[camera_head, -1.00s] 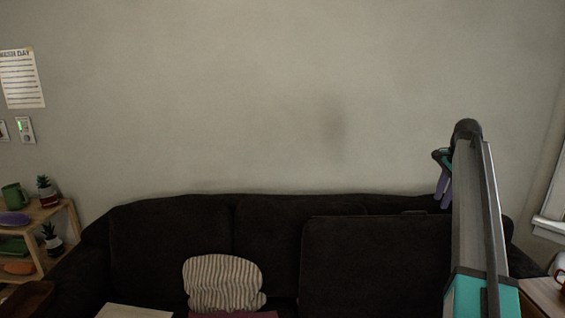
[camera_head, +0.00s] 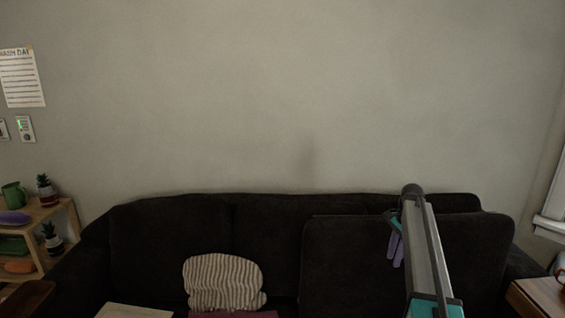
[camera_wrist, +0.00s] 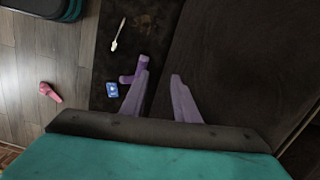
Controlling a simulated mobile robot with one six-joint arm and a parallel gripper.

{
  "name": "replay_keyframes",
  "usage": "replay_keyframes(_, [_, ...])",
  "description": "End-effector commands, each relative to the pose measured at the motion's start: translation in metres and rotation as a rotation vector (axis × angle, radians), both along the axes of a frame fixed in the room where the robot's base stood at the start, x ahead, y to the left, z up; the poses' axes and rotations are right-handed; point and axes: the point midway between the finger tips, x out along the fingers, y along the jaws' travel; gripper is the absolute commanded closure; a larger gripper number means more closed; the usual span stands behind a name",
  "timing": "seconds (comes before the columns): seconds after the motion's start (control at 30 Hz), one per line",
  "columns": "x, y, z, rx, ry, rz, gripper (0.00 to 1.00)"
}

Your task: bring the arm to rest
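My gripper (camera_head: 395,249) hangs from the end of my arm in front of the right part of the dark sofa (camera_head: 170,245) in the head view. In the wrist view its two purple fingers (camera_wrist: 160,78) stand apart, with nothing visible between them. A small purple shape (camera_wrist: 141,64) shows by the tip of the left finger; I cannot tell exactly what it is. The dark sofa surface fills the right side of the wrist view.
A striped cushion (camera_head: 222,282) sits on the sofa. A shelf (camera_head: 66,207) with plants stands left, a wooden table (camera_head: 540,294) right. The wall area above is clear.

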Motion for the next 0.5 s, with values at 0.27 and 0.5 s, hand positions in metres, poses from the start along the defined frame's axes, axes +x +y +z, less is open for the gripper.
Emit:
replay_keyframes(0.27, [-0.042, 0.057, -0.103, 0.027, 0.106, 0.063, 0.72])
replay_keyframes(0.5, [-0.089, 0.100, -0.181, 0.044, 0.184, 0.138, 0.72])
